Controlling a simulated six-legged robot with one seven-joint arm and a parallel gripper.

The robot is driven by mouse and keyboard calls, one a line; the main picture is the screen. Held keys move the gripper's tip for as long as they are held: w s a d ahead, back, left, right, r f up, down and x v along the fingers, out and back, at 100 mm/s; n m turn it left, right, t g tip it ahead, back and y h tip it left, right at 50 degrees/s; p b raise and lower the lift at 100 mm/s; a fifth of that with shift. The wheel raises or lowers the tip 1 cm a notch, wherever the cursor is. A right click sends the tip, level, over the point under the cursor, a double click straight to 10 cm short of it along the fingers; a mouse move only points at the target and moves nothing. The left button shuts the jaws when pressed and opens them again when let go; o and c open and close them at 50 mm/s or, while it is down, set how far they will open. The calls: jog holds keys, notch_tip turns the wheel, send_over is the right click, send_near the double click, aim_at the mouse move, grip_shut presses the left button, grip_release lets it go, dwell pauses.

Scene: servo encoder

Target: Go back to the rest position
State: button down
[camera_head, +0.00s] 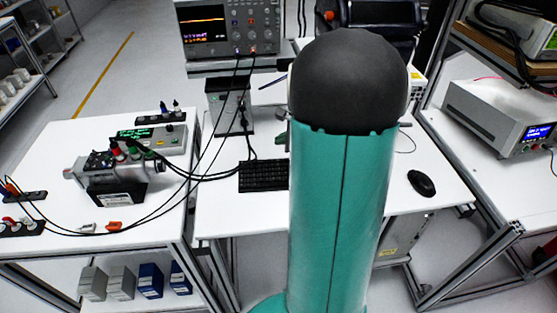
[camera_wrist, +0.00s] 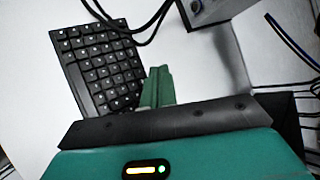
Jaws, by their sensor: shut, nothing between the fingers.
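My gripper (camera_wrist: 158,87) shows in the wrist view as green fingers closed together, with nothing between them. It is over the white table near the right edge of a black keyboard (camera_wrist: 98,62), which lies beyond and to its left.
The keyboard also shows in the head view (camera_head: 263,176), with a mouse (camera_head: 421,183) to the right. A cabled servo device (camera_head: 112,175) sits on the left table. An oscilloscope (camera_head: 228,28) stands at the back. A power supply (camera_head: 500,118) is on the right bench. Black cables cross the left side.

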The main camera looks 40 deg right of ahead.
jog(key=shift+a, duration=0.1)
dwell(0.3)
jog(key=s+a+r+n+g+y, duration=0.1)
jog(key=a+r+n, duration=0.45)
jog(key=a, duration=0.45)
jog(key=s+a+r+n+g+y, duration=0.15)
jog(key=a+r+n, duration=0.35)
jog(key=a, duration=0.5)
jog(key=s+a+r+n+g+h, duration=0.1)
jog(key=s+a+r+n+h, duration=0.2)
jog(key=s+a+n, duration=0.8)
jog(key=s+n, duration=0.2)
jog(key=n, duration=0.2)
jog(key=shift+h, duration=0.35)
